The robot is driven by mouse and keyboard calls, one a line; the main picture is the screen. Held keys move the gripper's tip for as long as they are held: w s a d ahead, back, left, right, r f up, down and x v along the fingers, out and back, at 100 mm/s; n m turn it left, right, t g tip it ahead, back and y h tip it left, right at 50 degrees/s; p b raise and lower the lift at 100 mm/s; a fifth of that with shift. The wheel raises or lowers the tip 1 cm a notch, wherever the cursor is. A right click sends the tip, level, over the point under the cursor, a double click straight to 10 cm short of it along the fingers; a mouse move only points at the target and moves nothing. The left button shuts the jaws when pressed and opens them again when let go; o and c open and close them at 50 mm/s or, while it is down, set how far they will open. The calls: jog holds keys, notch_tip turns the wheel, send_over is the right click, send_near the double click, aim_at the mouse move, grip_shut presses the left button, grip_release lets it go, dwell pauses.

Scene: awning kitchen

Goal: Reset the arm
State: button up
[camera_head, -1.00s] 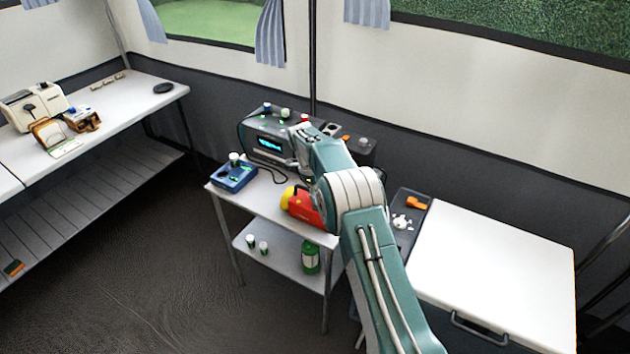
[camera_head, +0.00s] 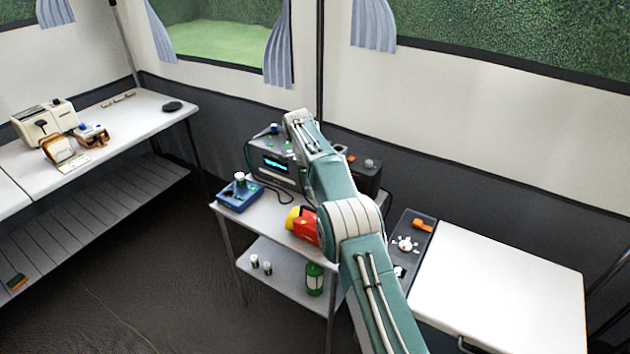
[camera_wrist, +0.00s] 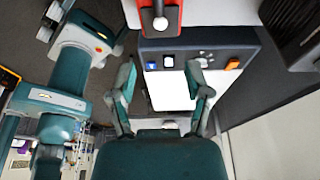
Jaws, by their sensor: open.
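My arm (camera_head: 345,215) reaches up from the lower right over the small white table (camera_head: 275,222). Its far end is above the dark device with a lit display (camera_head: 275,164) and covers part of it. My gripper (camera_wrist: 163,97) shows in the wrist view with its two fingers apart and nothing between them. The fingers point toward a dark panel with blue, white and orange parts (camera_wrist: 245,50). A red item (camera_wrist: 160,18) lies beyond it at the top. I cannot make out the fingers in the head view.
A red and yellow flashlight-like item (camera_head: 303,224) lies beside my arm. A blue box (camera_head: 240,194) sits at the table's left. A green canister (camera_head: 314,279) stands on the lower shelf. A white-topped unit (camera_head: 500,285) is at right. Open floor lies at left.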

jog(key=s+d+r+n+t+y, duration=0.1)
jog(key=s+d+r+n+t, duration=0.15)
jog(key=s+r+n, duration=0.65)
jog(key=s+d+r+n+t+y, duration=0.1)
jog(key=s+d+r+n, duration=0.2)
jog(key=s+r, duration=0.7)
jog(key=s+d+r+n+t, duration=0.1)
jog(key=s+r+n, duration=0.1)
jog(key=s+n, duration=0.3)
jog(key=s+d+r+n+t, duration=0.1)
jog(key=s+d+r+n, duration=0.15)
jog(key=s, duration=0.55)
jog(key=s+f+n+t, duration=0.2)
jog(key=s+f+n, duration=0.3)
jog(key=s, duration=0.6)
jog(key=shift+s+f+n+y, duration=0.3)
jog(key=shift+s+f+n, duration=0.05)
jog(key=shift+f, duration=0.25)
